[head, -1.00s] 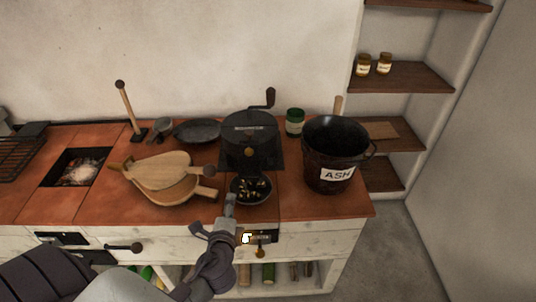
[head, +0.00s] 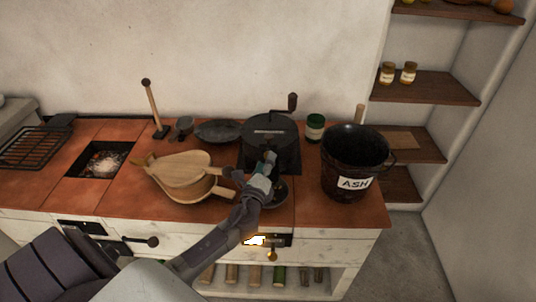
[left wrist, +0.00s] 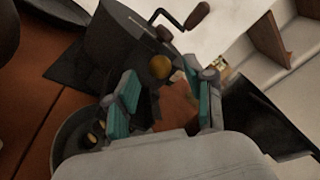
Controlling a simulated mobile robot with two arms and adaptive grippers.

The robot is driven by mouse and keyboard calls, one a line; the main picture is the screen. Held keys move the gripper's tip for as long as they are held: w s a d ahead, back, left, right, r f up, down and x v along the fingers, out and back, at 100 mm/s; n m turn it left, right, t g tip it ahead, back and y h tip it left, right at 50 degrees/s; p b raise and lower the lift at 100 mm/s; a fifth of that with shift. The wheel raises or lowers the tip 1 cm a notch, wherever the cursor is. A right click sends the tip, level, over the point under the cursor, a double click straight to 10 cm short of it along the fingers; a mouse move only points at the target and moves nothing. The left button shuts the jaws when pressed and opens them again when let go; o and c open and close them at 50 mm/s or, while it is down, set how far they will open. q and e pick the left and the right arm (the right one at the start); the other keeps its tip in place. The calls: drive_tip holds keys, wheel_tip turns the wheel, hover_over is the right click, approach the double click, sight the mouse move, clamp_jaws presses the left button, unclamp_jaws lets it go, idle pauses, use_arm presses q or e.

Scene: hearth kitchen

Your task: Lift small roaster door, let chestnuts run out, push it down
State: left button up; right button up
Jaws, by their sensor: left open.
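The roaster (head: 262,134) is a dark drum with a crank on top, standing on the red counter. Its small door is hard to make out; a round brass-coloured knob (left wrist: 161,67) shows on the drum's front in the left wrist view. A dark bowl (head: 276,200) sits in front of the roaster, with several chestnuts (left wrist: 95,132) in it. My left gripper (head: 268,166) is over the bowl in front of the roaster. In the left wrist view its teal-padded fingers (left wrist: 164,104) are apart and empty, with the knob just beyond them. My right gripper is not seen.
A black ash bucket (head: 350,158) stands close to the right of the roaster. Wooden bellows (head: 180,172) lie to the left, near my left arm. A green jar (head: 315,128) and a dark pan (head: 217,131) stand behind. An ember pit (head: 103,162) is at the left.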

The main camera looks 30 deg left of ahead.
use_arm(q)
drive_tip(key=shift+x, duration=1.9)
clamp_jaws()
